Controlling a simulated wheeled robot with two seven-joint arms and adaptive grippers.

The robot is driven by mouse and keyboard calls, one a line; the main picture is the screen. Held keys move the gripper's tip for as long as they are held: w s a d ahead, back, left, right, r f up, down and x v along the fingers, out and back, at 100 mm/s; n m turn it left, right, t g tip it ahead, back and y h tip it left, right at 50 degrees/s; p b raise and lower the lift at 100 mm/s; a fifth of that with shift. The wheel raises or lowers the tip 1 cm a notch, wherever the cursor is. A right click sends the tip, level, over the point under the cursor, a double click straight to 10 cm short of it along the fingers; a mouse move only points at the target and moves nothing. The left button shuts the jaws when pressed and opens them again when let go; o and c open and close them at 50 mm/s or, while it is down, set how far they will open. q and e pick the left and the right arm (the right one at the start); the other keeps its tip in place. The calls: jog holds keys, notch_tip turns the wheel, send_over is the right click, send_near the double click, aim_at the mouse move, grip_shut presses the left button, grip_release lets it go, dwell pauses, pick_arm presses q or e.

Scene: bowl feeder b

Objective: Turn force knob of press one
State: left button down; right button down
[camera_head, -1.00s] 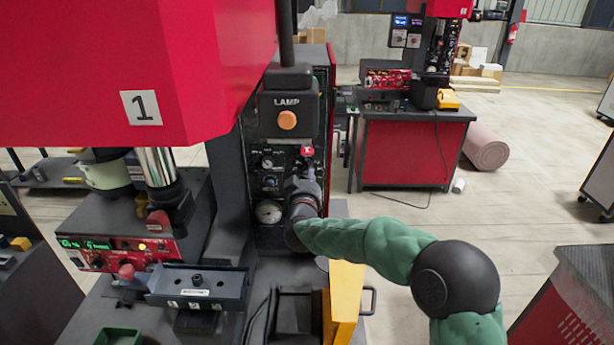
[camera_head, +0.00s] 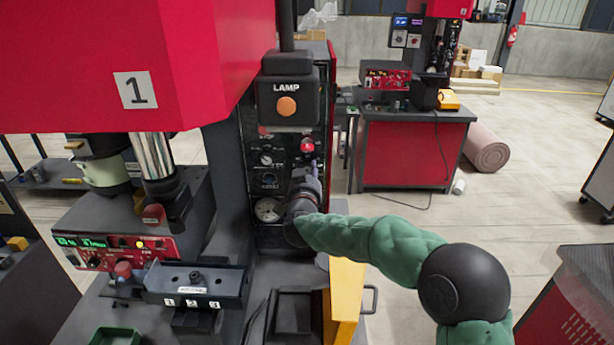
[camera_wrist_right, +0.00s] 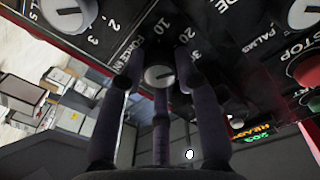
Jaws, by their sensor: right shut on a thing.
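Press one (camera_head: 190,50) is the red machine marked 1 at the left of the head view. Its dark control panel (camera_head: 268,185) faces me below the lamp box. In the right wrist view the force knob (camera_wrist_right: 159,75) is a round grey knob with a scale of 10, 20, 30 and a force label around it. My right gripper (camera_head: 304,175) is at the panel's right side and hides the knob in the head view. In the wrist view, its dark fingers (camera_wrist_right: 158,90) are shut on the force knob from several sides. My left gripper is not in view.
The lamp box (camera_head: 288,95) juts out above. A yellow panel (camera_head: 344,300) stands below my right arm. Other knobs (camera_wrist_right: 68,14) are close by.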

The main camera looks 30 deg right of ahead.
jog(key=shift+a+f+m+y+b, duration=0.15)
jog(key=shift+m+b, duration=1.85)
jog(key=shift+m, duration=1.1)
jog(key=shift+d+f+m+y+b, duration=0.15)
jog(key=shift+m+b, duration=1.8)
jog(key=shift+m, duration=1.15)
jog(key=shift+a+r, duration=0.1)
jog(key=c, duration=0.9)
grip_release()
jog(key=shift+w+r, duration=0.1)
jog(key=shift+r, duration=0.1)
